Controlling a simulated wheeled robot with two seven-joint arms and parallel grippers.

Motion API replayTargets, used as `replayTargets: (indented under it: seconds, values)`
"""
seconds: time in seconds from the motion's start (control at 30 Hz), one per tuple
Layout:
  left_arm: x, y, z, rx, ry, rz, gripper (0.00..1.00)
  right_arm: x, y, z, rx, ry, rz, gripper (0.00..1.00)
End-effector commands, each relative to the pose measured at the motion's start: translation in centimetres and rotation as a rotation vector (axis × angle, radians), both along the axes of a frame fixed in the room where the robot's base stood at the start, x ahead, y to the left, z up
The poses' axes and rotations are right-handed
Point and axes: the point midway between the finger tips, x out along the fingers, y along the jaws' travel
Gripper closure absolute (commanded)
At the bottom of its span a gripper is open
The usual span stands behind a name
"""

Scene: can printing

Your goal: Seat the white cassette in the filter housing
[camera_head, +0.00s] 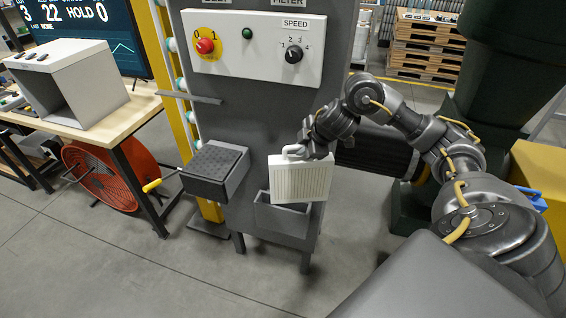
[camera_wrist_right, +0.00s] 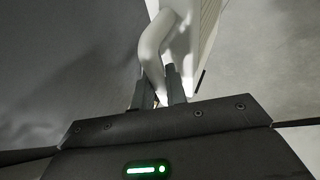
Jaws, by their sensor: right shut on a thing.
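The white cassette (camera_head: 300,180) has a ribbed front face and a handle on top. It is upright over the grey open-topped filter housing (camera_head: 281,217) on the front of the machine. Its lower edge overlaps the housing's opening; I cannot tell how deep it sits. My right gripper (camera_head: 305,152) is shut on the cassette's handle at its top. In the right wrist view the fingers (camera_wrist_right: 160,88) close around the white handle (camera_wrist_right: 153,50), with the ribbed cassette (camera_wrist_right: 202,30) beyond. My left gripper is not in view.
The grey machine carries a control panel (camera_head: 254,47) with a red knob and speed dial. A workbench (camera_head: 88,127) stands at the left. The floor in front is clear.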

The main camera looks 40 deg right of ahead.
Motion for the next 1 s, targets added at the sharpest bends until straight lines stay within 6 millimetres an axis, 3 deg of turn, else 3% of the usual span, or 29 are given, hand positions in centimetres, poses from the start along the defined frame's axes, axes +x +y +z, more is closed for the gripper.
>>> replayTargets:
  seconds: [0.2, 0.43, 0.83, 1.0]
  values:
    - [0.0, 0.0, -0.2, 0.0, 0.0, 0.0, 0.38, 4.4, 0.3, -2.0, 0.007, 0.0, -0.002, 1.0]
    - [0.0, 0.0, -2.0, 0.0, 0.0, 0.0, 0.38, 7.2, 0.3, -5.7, 0.007, -0.002, -0.001, 1.0]
    - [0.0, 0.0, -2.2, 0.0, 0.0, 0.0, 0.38, 8.8, 0.2, -7.3, 0.001, -0.002, 0.001, 1.0]
    - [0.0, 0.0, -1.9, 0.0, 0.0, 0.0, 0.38, 9.0, 0.3, -9.5, 0.002, 0.003, -0.001, 1.0]
